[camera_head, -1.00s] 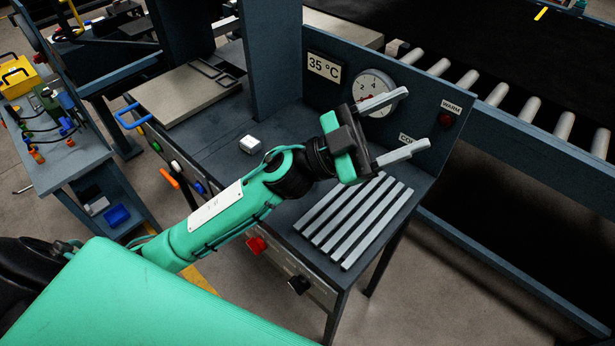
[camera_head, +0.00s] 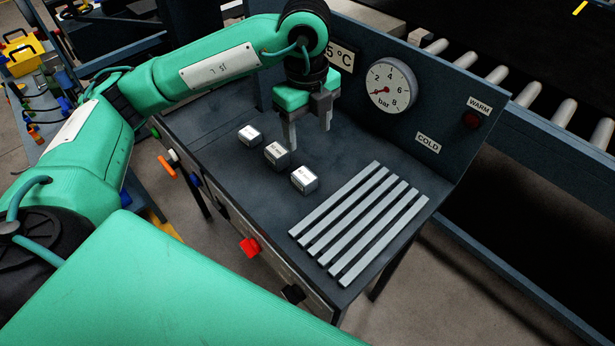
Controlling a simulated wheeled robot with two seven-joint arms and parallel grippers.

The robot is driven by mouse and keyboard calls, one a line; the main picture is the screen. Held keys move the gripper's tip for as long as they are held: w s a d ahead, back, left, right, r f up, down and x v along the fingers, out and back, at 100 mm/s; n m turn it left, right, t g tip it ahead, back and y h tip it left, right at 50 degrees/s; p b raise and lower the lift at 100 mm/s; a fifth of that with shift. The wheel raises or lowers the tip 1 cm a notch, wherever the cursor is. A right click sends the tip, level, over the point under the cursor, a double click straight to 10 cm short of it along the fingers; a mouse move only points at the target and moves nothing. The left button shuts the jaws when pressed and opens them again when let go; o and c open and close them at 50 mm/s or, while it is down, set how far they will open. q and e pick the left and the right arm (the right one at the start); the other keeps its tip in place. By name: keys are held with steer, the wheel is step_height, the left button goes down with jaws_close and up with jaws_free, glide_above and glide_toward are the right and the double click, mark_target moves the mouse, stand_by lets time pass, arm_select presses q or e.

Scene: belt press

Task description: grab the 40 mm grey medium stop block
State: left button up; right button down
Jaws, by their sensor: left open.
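Three small grey blocks with pale labelled tops stand in a slanting row on the dark bench top: a left block (camera_head: 250,136), a middle block (camera_head: 277,154) and a right block (camera_head: 304,179). They look close in size and their labels are too small to read, so I cannot tell for sure which is the 40 mm medium one. My left gripper (camera_head: 309,138) points down, open and empty. In the picture its near fingertip is beside the right edge of the middle block; whether it touches is unclear. My right gripper is not in view.
Pale parallel bars (camera_head: 358,222) lie at the bench's front right. Behind stands a panel with a pressure gauge (camera_head: 391,87), a WARM lamp (camera_head: 472,118) and a COLD label (camera_head: 428,142). Red (camera_head: 250,246) and black knobs line the front edge. A roller conveyor runs behind.

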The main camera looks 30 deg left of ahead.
arm_select(q)
steer(key=p, duration=0.2)
glide_above(305, 175)
step_height(305, 175, down, 8)
steer(key=shift+f, duration=0.1)
steer(key=shift+s+f+p, duration=0.1)
steer(key=shift+f+p, duration=0.35)
steer(key=shift+p, duration=0.05)
step_height(305, 175, down, 4)
steer(key=shift+a+r+p, duration=0.1)
steer(key=shift+r+p, duration=0.15)
steer(key=shift+p, duration=0.6)
steer(key=shift+f, duration=0.5)
steer(key=c, duration=1.2)
steer(key=shift+r, duration=0.15)
